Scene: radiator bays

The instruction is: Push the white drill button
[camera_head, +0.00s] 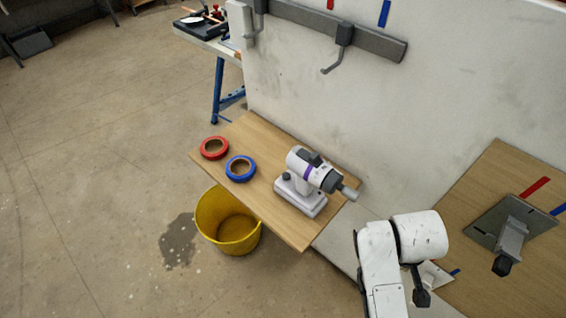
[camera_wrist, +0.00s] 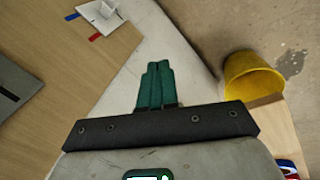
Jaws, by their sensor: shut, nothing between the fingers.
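The white drill (camera_head: 307,180) stands on the wooden board in the head view. It has a white base, a purple stripe, a dark top part and a grey chuck pointing right and down. I cannot make out a separate white button on it. The drill does not show in the wrist view. My gripper (camera_wrist: 158,88) shows in the wrist view with its green fingers together and nothing between them. In the head view my arm is right of the drill and apart from it; the fingers cannot be made out there.
A red tape roll (camera_head: 215,147) and a blue tape roll (camera_head: 240,168) lie left of the drill on the wooden board (camera_head: 262,133). A yellow bucket (camera_head: 229,221) stands below its front edge. A wall (camera_head: 330,95) with hooks rises behind. A wooden panel (camera_head: 470,205) is at right.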

